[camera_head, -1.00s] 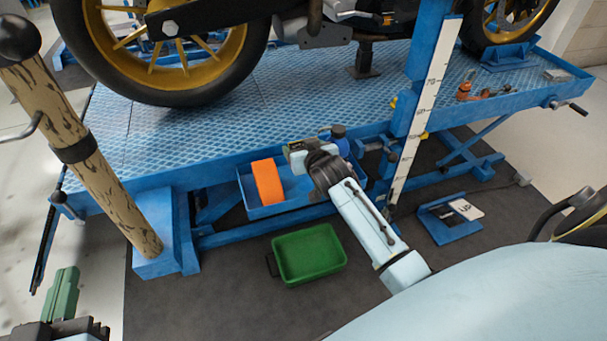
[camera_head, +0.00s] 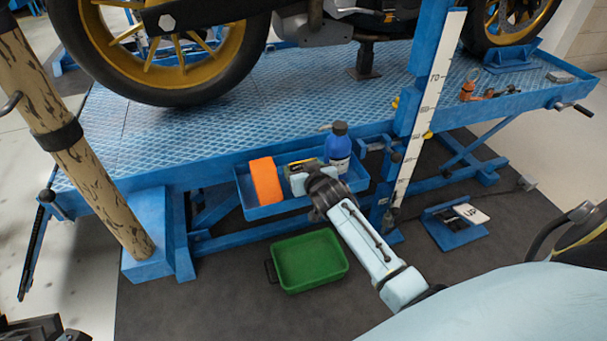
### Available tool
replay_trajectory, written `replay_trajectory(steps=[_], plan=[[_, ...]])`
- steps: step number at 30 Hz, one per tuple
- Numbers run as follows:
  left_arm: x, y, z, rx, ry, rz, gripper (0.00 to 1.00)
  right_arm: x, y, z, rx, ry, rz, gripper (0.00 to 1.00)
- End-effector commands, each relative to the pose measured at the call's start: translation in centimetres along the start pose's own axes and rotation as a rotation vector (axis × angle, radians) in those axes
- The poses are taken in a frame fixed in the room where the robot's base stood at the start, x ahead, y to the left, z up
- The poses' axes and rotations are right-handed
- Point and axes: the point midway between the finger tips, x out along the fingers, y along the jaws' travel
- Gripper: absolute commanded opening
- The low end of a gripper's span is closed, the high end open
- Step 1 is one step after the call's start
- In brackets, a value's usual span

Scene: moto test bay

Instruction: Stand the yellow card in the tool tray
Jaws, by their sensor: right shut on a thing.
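My right gripper (camera_head: 300,172) is shut at the inner side of the blue tool tray (camera_head: 268,211), between an orange block and a blue bottle. A small yellowish edge (camera_head: 303,163) shows at its fingers and looks like the yellow card. The rest of the card is hidden by the gripper and its wrist. I cannot tell whether the card touches the tray floor. Dark parts of my left arm or gripper (camera_head: 42,329) show at the bottom left corner, with the fingers not clear.
The orange block (camera_head: 265,181) stands in the tray's left part and the blue bottle (camera_head: 338,148) in its right part. A green bin (camera_head: 310,262) sits on the floor below. A ruled white post (camera_head: 428,110) rises right of the tray. The motorcycle lift (camera_head: 230,130) stands behind.

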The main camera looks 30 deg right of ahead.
Motion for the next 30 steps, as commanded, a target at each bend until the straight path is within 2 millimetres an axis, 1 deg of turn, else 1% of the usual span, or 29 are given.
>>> replay_trajectory(steps=[3, 11, 15, 16, 17, 18, 26, 28, 30], plan=[[-0.20, 0.03, -0.41, 0.000, 0.042, 0.001, 0.00, 0.21, -0.02, 0.40, 0.001, 0.002, 0.000, 0.48], [-0.13, 0.03, -0.53, 0.000, 0.045, 0.001, 0.00, 0.19, -0.02, 0.34, 0.001, 0.002, 0.000, 0.48], [-0.28, 0.03, -0.67, 0.000, 0.062, 0.001, 0.00, 0.35, -0.01, 0.76, 0.001, 0.001, 0.000, 0.48], [-0.24, 0.03, -0.74, 0.000, 0.065, 0.001, 0.00, 0.32, 0.00, 0.70, 0.001, 0.000, 0.000, 0.75], [-0.22, 0.03, -0.74, 0.000, 0.064, 0.001, 0.00, 0.31, 0.00, 0.68, 0.001, 0.000, 0.000, 0.79], [-0.22, 0.03, -0.74, 0.000, 0.064, 0.001, 0.00, 0.31, 0.00, 0.68, 0.001, 0.001, 0.000, 0.80], [-0.18, 0.02, -0.73, 0.001, 0.062, 0.001, 0.00, 0.27, 0.00, 0.58, 0.001, 0.001, 0.000, 0.80], [-0.06, 0.02, -0.67, 0.001, 0.053, 0.001, 0.00, 0.14, 0.00, 0.26, 0.000, 0.002, 0.000, 0.80], [0.12, 0.03, -0.31, -0.001, 0.015, 0.000, 0.00, -0.32, -0.03, 0.36, 0.001, -0.001, -0.001, 0.80]])
